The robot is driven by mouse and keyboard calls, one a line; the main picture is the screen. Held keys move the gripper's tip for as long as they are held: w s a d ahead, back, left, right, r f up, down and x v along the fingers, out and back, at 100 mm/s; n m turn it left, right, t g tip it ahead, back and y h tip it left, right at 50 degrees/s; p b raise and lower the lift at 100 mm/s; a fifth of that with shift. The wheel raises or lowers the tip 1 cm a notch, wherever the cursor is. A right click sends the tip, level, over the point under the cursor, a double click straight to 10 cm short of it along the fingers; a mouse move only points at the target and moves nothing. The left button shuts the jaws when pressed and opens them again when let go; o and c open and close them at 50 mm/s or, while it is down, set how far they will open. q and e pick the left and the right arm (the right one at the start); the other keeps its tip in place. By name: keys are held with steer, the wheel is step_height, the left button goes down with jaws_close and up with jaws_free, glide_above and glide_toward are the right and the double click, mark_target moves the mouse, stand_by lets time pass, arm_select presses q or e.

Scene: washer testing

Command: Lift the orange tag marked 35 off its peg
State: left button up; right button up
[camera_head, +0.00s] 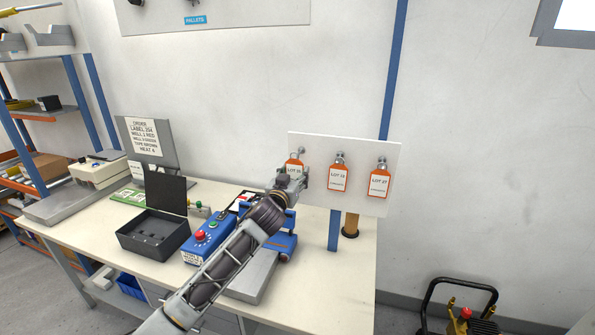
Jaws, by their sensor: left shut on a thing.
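A white board stands at the back right of the table with three orange tags on pegs. The leftmost orange tag (294,169) is partly hidden by my left gripper; its label starts with LOT, and I cannot read its number for sure. My left gripper (304,179) is at this tag and shut on it, with the tag still up against the board by its peg (300,150). The middle tag (338,178) and the right tag (380,181) hang free on their pegs. My right gripper is not in view.
A blue control box (207,241) with a red button and an open black case (153,236) stand on the table (340,285). An order sign (145,137) stands behind. The front right of the table is clear.

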mark_target(294, 175)
arm_select(q)
steer(key=shift+p+v, duration=0.5)
steer(key=shift+v, duration=1.25)
